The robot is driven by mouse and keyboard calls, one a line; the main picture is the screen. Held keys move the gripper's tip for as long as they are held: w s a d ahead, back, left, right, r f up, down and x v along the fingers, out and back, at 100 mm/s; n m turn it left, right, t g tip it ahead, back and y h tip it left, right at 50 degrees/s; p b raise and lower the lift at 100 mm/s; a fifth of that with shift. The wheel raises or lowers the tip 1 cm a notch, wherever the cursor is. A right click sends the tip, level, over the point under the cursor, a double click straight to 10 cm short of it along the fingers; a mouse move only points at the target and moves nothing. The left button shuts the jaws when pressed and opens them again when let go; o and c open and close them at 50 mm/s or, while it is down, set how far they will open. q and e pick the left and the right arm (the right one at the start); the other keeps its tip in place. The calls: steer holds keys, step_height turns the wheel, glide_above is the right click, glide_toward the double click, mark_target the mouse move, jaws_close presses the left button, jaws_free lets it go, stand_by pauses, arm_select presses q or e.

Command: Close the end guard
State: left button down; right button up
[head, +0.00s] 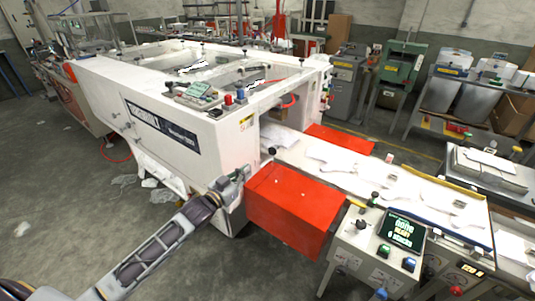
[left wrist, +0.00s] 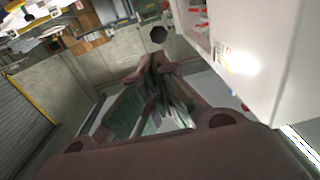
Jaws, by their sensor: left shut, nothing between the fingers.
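A red guard panel (head: 295,207) stands out from the near side of the white machine's (head: 170,110) open end, along the belt. Another red panel (head: 340,138) shows on the far side of the belt. I cannot tell which is the end guard. My left gripper (head: 244,172) is shut and empty, by the machine's end corner and the near red panel's upper left edge; I cannot tell if it touches. In the left wrist view its fingers (left wrist: 152,72) meet below a dark round knob (left wrist: 158,35). My right gripper is out of view.
A belt with white film gloves (head: 390,185) runs out of the machine to the right. A control box (head: 375,245) with a screen and buttons stands at the near right. Grey floor (head: 80,220) is mostly free at left, with scraps of film near the machine.

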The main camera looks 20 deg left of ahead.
mark_target(272, 149)
arm_select(q)
steer(key=shift+w, duration=0.2)
steer(key=shift+p+x, duration=0.85)
steer(key=shift+x, duration=6)
